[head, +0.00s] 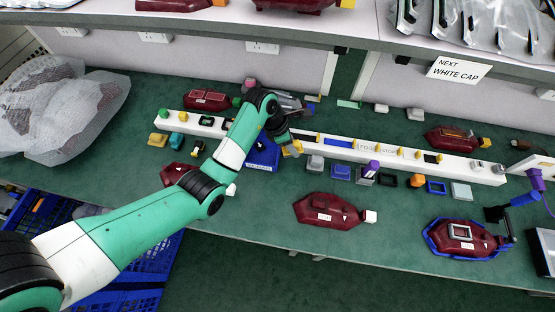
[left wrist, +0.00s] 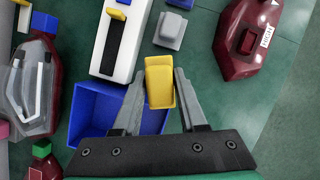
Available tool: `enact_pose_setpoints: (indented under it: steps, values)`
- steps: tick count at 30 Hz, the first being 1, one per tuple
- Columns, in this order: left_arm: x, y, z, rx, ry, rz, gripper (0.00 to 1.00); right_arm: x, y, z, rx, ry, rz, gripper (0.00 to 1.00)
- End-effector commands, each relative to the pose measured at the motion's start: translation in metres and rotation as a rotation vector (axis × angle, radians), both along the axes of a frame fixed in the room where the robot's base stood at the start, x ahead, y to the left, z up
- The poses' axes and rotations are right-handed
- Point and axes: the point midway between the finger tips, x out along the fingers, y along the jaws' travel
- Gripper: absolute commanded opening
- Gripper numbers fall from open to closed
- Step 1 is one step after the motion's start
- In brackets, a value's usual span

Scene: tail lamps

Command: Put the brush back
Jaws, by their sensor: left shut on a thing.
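My left gripper (head: 287,142) reaches in over the white rail, next to an open blue bin (head: 262,152). In the left wrist view its two grey fingers (left wrist: 161,84) are shut on a yellow block-like piece (left wrist: 160,95). This piece may be the brush or its handle; I see no bristles. It also shows in the head view (head: 295,147). The blue bin (left wrist: 88,110) lies below and to the left of the fingers in the wrist view, partly hidden by the gripper. My right gripper is not in view.
The long white rail (head: 445,163) carries several small coloured parts. A dark red lamp (head: 325,209) lies at front centre. Another sits in a blue holder (head: 430,238) at right. A wrapped bundle (head: 60,110) lies at left.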

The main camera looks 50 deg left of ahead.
Motion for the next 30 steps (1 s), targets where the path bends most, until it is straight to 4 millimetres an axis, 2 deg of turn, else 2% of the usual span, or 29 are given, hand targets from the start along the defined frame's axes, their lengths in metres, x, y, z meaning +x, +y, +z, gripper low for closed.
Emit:
enact_pose_setpoints:
  steps: [1, 3, 12, 18, 22, 30]
  values:
    - [0.005, 0.002, -0.011, 0.000, -0.002, 0.000, 0.00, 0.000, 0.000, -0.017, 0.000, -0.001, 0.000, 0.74]
    - [0.008, 0.004, -0.012, 0.000, -0.001, 0.002, 0.00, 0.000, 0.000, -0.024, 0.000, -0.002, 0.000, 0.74]
    - [0.010, 0.006, -0.014, -0.001, 0.000, 0.005, 0.00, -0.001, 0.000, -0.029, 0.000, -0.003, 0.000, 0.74]
    - [0.009, 0.006, -0.040, -0.001, 0.003, 0.006, 0.00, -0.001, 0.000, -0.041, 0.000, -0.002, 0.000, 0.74]
    - [0.010, 0.006, -0.043, 0.000, 0.001, 0.005, 0.00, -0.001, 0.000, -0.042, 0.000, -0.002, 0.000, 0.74]
    - [0.010, 0.006, -0.092, -0.001, 0.002, 0.005, 0.00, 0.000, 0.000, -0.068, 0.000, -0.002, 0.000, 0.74]
